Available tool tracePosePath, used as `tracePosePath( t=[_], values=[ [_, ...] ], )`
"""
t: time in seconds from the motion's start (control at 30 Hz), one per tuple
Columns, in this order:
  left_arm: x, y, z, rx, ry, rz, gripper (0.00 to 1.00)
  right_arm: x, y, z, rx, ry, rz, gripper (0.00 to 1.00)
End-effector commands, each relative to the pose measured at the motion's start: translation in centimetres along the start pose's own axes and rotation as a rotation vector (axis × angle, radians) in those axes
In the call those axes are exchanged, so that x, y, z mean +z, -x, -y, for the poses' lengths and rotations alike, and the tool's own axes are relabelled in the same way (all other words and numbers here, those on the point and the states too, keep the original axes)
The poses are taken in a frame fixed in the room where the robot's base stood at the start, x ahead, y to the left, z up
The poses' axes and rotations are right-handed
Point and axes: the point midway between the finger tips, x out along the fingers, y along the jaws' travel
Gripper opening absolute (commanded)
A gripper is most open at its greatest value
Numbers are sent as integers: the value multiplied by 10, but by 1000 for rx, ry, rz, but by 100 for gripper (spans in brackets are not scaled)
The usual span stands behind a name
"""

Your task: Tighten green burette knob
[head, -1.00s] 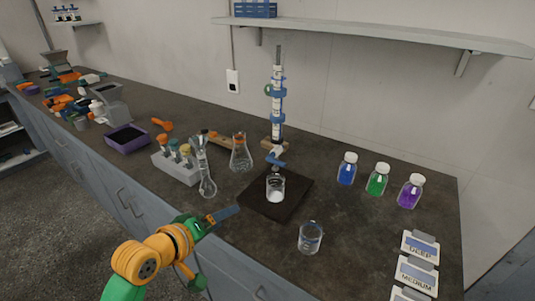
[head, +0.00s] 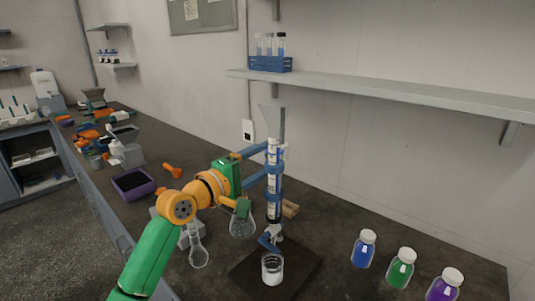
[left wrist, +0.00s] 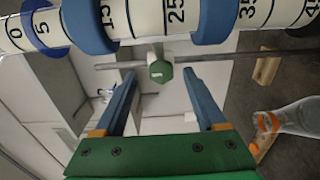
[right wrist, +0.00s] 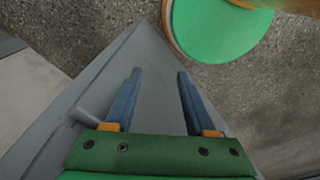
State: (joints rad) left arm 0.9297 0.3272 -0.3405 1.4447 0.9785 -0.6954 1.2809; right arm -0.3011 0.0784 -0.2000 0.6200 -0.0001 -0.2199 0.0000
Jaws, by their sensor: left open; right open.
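The green burette knob (left wrist: 160,71) sits on a metal rod beside the graduated burette (left wrist: 182,14). In the head view the burette (head: 272,205) stands upright, and the knob is hidden there. My left gripper (head: 267,163) is open at the burette's upper part, its blue fingers level. In the left wrist view my left gripper (left wrist: 159,74) has its fingertips on both sides of the knob, with a gap on each side. My right gripper (right wrist: 159,73) is open and empty in the right wrist view, away from the burette, and is not in the head view.
A beaker (head: 272,268) stands on a dark plate (head: 300,270) under the burette. Blue (head: 364,249), green (head: 401,269) and purple (head: 444,287) bottles stand at the right. A shelf (head: 400,93) hangs above.

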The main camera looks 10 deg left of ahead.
Motion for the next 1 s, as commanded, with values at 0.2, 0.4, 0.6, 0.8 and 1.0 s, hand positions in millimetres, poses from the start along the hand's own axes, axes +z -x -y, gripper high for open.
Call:
tracePosePath(
  t=[0.2, 0.4, 0.6, 0.8, 1.0],
  values=[
    [0, -16, 0, -1, -1, -1, 73, -1, 4, 0, 1, 0, -1, 55],
    [0, -17, 1, -1, -2, -1, 73, -1, 4, -1, 1, 0, -1, 55],
    [0, -16, 1, -1, -2, -1, 32, -1, 4, -1, 1, 0, -1, 55],
    [0, -16, 1, -1, -3, -1, 0, -1, 4, -1, 2, 0, -1, 55],
    [0, -16, 2, 0, -256, -1, 0, 0, -1, -1, 2, 1, -1, 55]
  ],
)
